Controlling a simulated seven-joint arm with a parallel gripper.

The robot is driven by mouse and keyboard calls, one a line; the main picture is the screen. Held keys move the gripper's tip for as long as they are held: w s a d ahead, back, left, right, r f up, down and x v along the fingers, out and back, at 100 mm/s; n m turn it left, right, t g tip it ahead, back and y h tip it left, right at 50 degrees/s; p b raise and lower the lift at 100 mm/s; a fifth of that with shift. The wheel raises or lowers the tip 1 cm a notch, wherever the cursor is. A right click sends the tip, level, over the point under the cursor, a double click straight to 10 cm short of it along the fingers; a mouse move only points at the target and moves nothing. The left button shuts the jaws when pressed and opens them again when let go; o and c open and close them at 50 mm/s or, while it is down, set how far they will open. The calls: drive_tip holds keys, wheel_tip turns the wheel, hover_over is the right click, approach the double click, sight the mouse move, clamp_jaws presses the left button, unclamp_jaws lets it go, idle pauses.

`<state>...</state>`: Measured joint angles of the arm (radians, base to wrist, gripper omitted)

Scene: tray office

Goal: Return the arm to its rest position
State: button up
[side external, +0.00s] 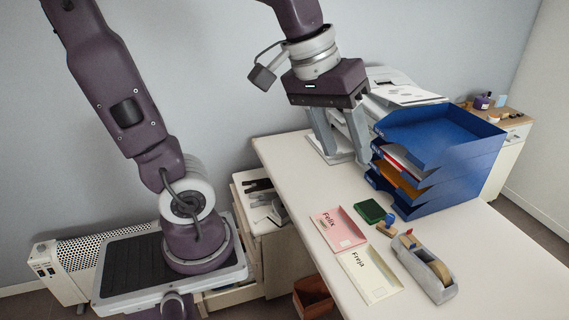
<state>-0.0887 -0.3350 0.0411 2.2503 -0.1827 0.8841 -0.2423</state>
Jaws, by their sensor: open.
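My arm reaches in from the left over the white desk (480,265). My gripper (345,160) is open and points down, with its two grey fingers apart. No object shows between them. The fingers are in front of the printer and just left of the blue letter trays in the picture. Whether the fingertips touch anything cannot be told from this view, but they look raised above the desk.
A stack of blue trays (450,145) holds papers and an orange folder. On the desk are a pink Felix card (338,230), a cream Freja card (369,276), a green stamp pad (370,211), stamps (387,227) and a tape dispenser (425,268). A printer (400,92) stands behind.

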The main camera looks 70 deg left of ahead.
drive_tip(key=s+f+m+t+y, duration=0.1)
drive_tip(key=s+f+m, duration=0.1)
drive_tip(key=s+m, duration=0.3)
drive_tip(key=s, duration=0.4)
drive_tip(key=shift+s, duration=0.4)
